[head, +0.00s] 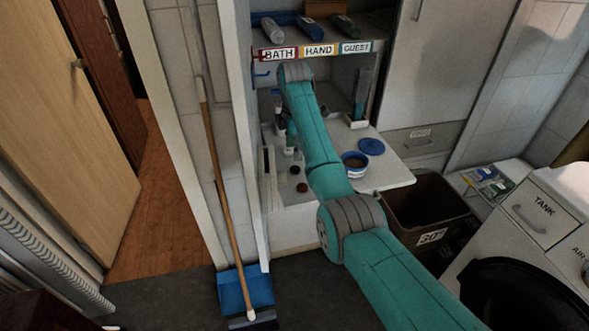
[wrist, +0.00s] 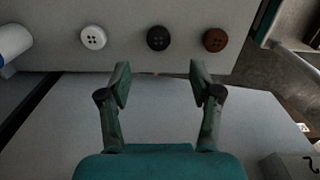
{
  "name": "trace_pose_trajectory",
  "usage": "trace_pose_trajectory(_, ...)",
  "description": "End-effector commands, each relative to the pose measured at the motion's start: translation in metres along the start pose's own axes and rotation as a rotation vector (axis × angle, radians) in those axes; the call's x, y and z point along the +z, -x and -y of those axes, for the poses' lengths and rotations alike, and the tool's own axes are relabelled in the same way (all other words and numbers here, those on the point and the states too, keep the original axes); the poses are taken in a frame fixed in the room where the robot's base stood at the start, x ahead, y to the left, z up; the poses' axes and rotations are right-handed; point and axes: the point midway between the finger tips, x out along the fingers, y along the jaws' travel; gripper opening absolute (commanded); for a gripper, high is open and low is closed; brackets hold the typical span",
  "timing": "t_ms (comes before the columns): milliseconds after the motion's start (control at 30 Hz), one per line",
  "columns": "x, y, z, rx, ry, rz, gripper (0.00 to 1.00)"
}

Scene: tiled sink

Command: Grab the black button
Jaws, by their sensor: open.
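The black button (wrist: 158,38) lies flat on a pale shelf surface (wrist: 125,14) in the wrist view, between a white button (wrist: 93,37) on its left and a brown button (wrist: 215,39) on its right. My gripper (wrist: 160,82) is open and empty. Its two fingers point toward the row, with the black button ahead of the gap between them and apart from both. In the head view the black button (head: 295,170) shows as a small dark disc on the shelf, left of my arm. My arm hides part of the shelf there.
A white cylinder (wrist: 14,42) stands left of the buttons. In the head view, a blue-rimmed tub (head: 355,160) and blue lid (head: 371,147) sit right of my arm. A brown bin (head: 425,205) stands beside the shelf. A labelled towel shelf (head: 318,50) is above.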

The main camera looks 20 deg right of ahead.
Motion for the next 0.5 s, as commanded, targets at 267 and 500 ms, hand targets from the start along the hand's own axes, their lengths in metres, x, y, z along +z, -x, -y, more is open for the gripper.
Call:
trace_pose_trajectory(267,0.001,-0.029,-0.001,0.000,0.000,0.000,0.64)
trace_pose_trajectory(500,0.003,-0.062,-0.002,0.000,0.000,0.000,0.64)
